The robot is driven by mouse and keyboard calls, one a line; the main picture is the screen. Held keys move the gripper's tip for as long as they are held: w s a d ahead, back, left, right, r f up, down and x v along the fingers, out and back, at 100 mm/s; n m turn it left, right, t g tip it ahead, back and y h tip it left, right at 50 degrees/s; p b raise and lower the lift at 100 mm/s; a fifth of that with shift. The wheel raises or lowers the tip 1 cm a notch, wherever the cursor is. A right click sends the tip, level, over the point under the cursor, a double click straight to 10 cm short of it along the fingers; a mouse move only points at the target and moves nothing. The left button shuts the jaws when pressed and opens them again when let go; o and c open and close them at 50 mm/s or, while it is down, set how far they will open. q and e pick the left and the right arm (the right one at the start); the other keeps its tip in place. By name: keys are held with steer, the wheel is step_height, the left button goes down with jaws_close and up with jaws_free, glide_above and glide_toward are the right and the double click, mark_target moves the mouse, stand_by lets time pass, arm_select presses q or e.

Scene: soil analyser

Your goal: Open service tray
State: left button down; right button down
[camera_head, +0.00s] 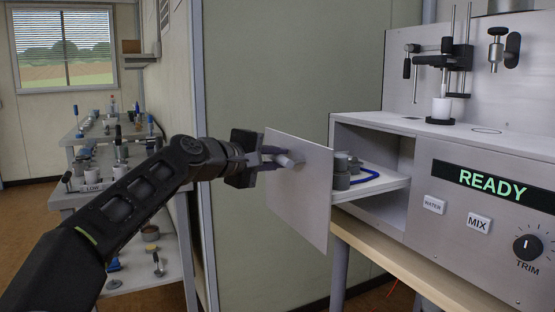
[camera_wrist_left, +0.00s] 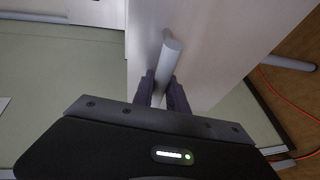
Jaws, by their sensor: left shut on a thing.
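The service tray (camera_head: 385,184) is slid out of the left part of the analyser. Its flat front panel (camera_head: 300,190) stands well clear of the housing. Grey cylindrical parts (camera_head: 343,172) and a blue tube (camera_head: 368,178) sit on the tray behind the panel. My left gripper (camera_head: 268,160) is at the outer face of the panel, shut on the tray's bar handle (camera_head: 289,161). In the left wrist view, the fingers (camera_wrist_left: 162,90) lie on both sides of the handle (camera_wrist_left: 168,55). My right gripper is not in view.
The analyser (camera_head: 470,200) stands on a wooden bench (camera_head: 375,245) with a READY display, WATER and MIX buttons and a TRIM knob. A shelf rack (camera_head: 75,198) with several small items stands at left. A green wall panel (camera_head: 265,75) is behind the tray.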

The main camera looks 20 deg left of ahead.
arm_select(q)
steer(key=c, duration=1.3)
jaws_free()
steer(key=shift+s, duration=0.1)
steer(key=v, duration=0.7)
steer(key=shift+s+a, duration=0.1)
steer(key=shift+s, duration=0.15)
